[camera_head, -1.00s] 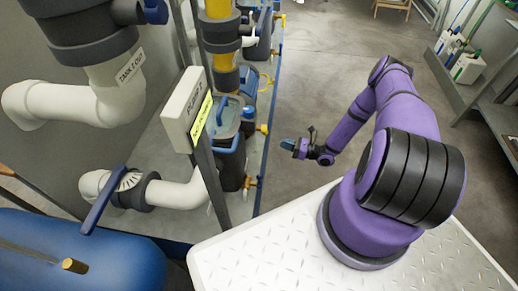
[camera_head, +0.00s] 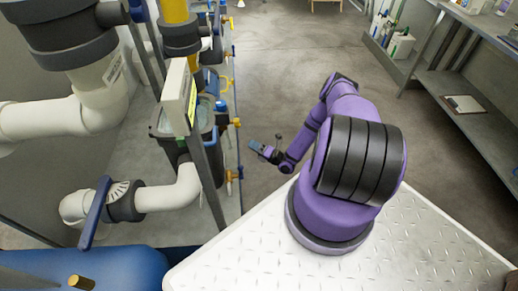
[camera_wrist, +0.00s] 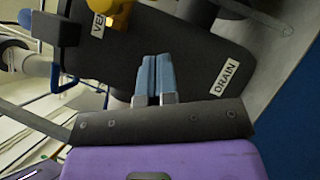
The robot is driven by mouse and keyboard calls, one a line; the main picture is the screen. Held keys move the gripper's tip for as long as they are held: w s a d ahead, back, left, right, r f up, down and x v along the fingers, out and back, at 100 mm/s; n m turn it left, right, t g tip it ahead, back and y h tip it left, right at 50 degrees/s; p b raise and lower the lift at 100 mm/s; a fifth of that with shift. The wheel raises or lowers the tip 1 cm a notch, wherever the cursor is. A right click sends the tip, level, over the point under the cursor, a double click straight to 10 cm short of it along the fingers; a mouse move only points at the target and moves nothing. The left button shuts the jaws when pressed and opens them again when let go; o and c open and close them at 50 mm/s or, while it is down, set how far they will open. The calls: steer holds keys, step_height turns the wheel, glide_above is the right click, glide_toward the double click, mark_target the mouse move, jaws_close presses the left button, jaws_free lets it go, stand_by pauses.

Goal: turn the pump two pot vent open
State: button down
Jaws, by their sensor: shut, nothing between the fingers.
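In the wrist view, my gripper (camera_wrist: 156,78) is shut and empty, its two blue-grey fingertips together in front of a dark pot (camera_wrist: 190,45). A cut-off label starting "VE" (camera_wrist: 99,24) is at the top, beside a yellow fitting (camera_wrist: 118,12) that is partly out of frame. A "DRAIN" label (camera_wrist: 227,77) is right of the fingers. In the head view, my gripper (camera_head: 257,147) is right of the near dark pot (camera_head: 172,148), apart from its yellow fitting (camera_head: 236,122). A brass fitting (camera_head: 231,175) sits lower. The vent's setting cannot be told.
A sign on a post (camera_head: 178,92) stands before the near pot. White pipes (camera_head: 165,198) and a blue-handled valve (camera_head: 95,212) are at left, above a blue tank (camera_head: 110,268). Shelves (camera_head: 480,130) stand at right.

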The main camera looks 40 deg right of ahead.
steer(key=w+r, duration=0.3)
steer(key=w, duration=0.3)
steer(key=shift+w+a, duration=0.2)
steer(key=shift+w, duration=0.2)
steer(key=shift+r, duration=0.1)
